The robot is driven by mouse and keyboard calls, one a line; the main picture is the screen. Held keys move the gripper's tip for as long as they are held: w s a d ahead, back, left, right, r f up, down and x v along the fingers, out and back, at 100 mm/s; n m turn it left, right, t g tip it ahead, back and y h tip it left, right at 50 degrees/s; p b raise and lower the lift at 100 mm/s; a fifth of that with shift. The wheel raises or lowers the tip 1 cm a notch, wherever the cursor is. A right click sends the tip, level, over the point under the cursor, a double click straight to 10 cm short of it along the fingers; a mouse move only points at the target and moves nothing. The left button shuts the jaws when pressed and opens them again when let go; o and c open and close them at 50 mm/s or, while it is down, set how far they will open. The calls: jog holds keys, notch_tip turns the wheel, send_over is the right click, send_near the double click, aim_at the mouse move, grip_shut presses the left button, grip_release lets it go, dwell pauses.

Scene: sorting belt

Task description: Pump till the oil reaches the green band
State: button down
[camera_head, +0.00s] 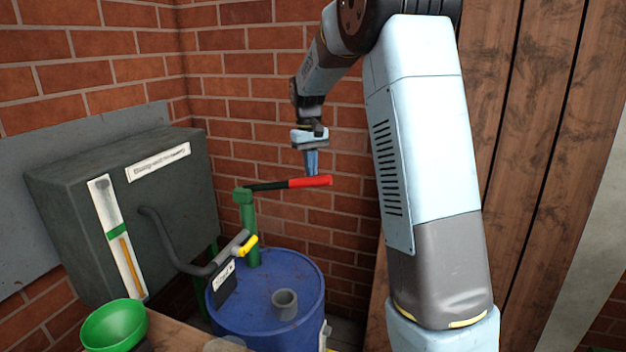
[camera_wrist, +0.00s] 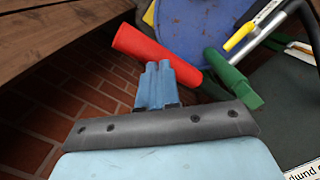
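The pump (camera_head: 245,222) is green and stands on a blue drum (camera_head: 307,270). Its lever runs right, roughly level, to a red grip (camera_head: 318,181). My gripper (camera_head: 311,174) points down just above the grip, its blue fingers close together. In the wrist view the shut fingertips (camera_wrist: 158,66) overlap the red grip (camera_wrist: 150,50); whether they touch it I cannot tell. The grey tank (camera_head: 185,190) carries a white gauge with a green band (camera_head: 117,231). An amber oil column (camera_head: 131,266) stands in it, its top just under the band.
A grey hose (camera_head: 180,255) curves from the tank to a yellow-levered nozzle (camera_head: 248,246) by the pump. A grey cup (camera_head: 285,303) sits on the drum. A green funnel (camera_head: 114,325) is at lower left. Brick wall stands behind, wooden boards (camera_head: 530,120) at right.

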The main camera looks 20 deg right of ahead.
jog(key=shift+f, duration=2.2)
jog(key=w, duration=0.2)
jog(key=w+r, duration=0.1)
jog(key=shift+a, duration=0.35)
notch_tip(320, 180, up, 14)
send_over(311, 180)
jog(key=w, duration=0.6)
jog(key=shift+a+f, duration=0.15)
jog(key=shift+a, duration=0.05)
